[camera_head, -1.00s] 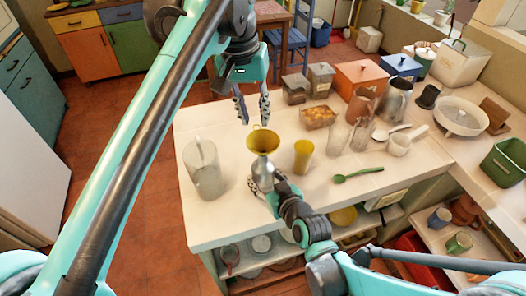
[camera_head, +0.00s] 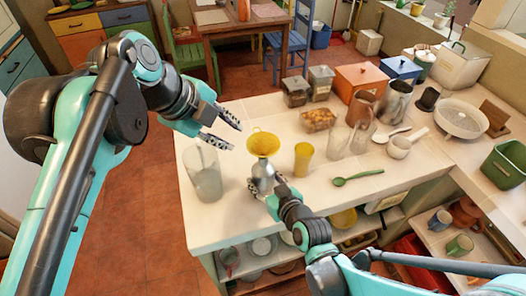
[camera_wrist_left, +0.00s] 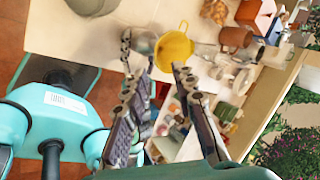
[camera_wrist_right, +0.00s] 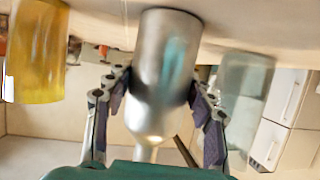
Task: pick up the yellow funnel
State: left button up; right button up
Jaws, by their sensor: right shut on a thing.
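The yellow funnel (camera_head: 263,144) sits upright in the mouth of a silver metal bottle (camera_head: 262,178) on the counter; it also shows just beyond the fingers in the left wrist view (camera_wrist_left: 174,50). My left gripper (camera_head: 234,136) is open and empty, to the left of the funnel at about its height in the picture, fingers pointing towards it. My right gripper (camera_wrist_right: 160,88) is shut on the bottle, a finger on each side of it. The funnel does not show in the right wrist view.
A clear pitcher (camera_head: 205,173) stands left of the bottle, close below my left gripper. A yellow cup (camera_head: 303,159) stands to the right. A green spoon (camera_head: 358,177), clear glasses, pots and canisters fill the counter farther right and back.

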pick_arm(q)
jog(key=m, duration=0.1)
send_near(262, 151)
jog(key=shift+m, duration=0.4)
jog(key=f, duration=0.1)
jog(key=d+f, duration=0.1)
jog(key=f, duration=0.3)
jog(key=shift+w+d, duration=0.35)
jog(key=shift+d, duration=0.05)
grip_shut()
